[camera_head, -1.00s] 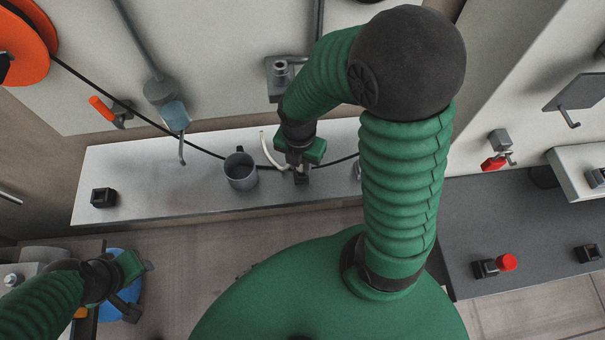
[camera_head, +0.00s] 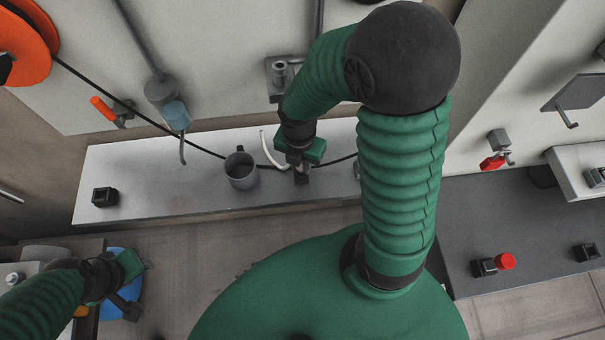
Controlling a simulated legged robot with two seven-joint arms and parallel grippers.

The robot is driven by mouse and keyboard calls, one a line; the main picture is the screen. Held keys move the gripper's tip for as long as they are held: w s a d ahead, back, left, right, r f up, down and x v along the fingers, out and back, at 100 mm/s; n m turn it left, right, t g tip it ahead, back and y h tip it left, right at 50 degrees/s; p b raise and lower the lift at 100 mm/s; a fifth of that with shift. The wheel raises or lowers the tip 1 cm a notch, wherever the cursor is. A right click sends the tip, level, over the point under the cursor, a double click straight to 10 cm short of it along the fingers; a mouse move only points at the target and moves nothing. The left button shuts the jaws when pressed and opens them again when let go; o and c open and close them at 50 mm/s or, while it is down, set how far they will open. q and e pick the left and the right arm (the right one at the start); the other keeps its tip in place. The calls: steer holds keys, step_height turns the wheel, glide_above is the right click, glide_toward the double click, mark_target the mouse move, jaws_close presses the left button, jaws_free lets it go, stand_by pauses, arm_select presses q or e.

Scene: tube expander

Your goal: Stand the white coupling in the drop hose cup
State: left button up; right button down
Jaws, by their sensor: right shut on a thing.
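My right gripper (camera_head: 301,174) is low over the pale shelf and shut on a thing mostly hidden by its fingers. A thin curved white piece (camera_head: 268,150) runs down to these fingers; I take it for the white coupling, though its shape is unclear. A dark block shows just below the fingertips. A grey cup (camera_head: 241,172) stands upright on the shelf, left of the gripper and apart from it. I cannot see its inside well. My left gripper (camera_head: 139,287) is open at the lower left, beside a blue round thing (camera_head: 119,300).
The pale shelf (camera_head: 150,172) has a black socket block (camera_head: 104,197) at its left end and free room between. A black cable (camera_head: 140,116) runs behind the cup. A grey hanging nozzle with a blue part (camera_head: 176,115) is up left. A red knob (camera_head: 504,262) is at the right.

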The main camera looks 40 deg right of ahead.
steer(key=shift+f+b, duration=0.7)
steer(key=shift+f, duration=0.5)
stand_by(0.3)
steer(key=c, duration=1.1)
jaws_free()
steer(key=shift+c, duration=0.2)
step_height(320, 180, up, 9)
steer(key=p, duration=1)
steer(key=shift+r, duration=0.1)
